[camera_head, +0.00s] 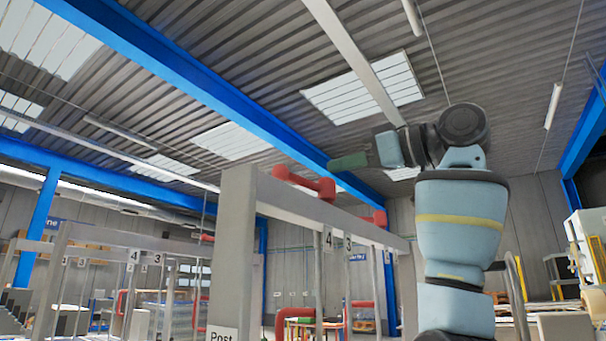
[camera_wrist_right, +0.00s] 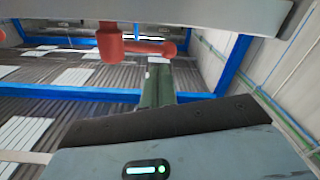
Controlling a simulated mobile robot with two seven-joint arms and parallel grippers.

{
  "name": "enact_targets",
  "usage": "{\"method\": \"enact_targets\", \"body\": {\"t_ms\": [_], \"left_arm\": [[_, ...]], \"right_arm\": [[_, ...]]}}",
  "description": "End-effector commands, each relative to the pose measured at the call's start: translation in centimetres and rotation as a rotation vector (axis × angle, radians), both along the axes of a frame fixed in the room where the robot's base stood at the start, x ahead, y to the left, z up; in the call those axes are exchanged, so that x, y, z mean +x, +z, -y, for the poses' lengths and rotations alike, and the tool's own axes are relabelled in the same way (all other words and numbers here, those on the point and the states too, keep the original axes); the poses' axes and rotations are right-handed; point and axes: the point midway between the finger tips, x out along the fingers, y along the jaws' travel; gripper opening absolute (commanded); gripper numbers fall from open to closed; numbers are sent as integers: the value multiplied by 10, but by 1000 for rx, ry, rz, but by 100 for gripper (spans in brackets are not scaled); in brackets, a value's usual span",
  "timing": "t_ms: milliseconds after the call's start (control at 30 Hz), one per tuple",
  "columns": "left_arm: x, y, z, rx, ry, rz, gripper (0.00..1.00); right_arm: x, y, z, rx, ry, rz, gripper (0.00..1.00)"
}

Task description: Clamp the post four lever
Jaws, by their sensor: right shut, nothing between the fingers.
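In the right wrist view a red lever (camera_wrist_right: 140,46) hangs from a grey beam, just beyond the fingers. My left gripper is not in view.
Red handles (camera_head: 296,318) show lower down. A thick grey post (camera_head: 233,255) stands left of the levers. Similar frames with number tags stand farther left.

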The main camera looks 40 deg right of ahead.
Motion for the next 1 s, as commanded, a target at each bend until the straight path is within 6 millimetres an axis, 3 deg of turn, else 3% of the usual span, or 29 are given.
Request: {"method": "enact_targets", "body": {"t_ms": [700, 1000], "left_arm": [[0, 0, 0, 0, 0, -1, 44], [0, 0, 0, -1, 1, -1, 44]], "right_arm": [[-44, -25, 14, 1417, 178, -484, 0], [-55, -33, 21, 1748, 237, -632, 0]]}}
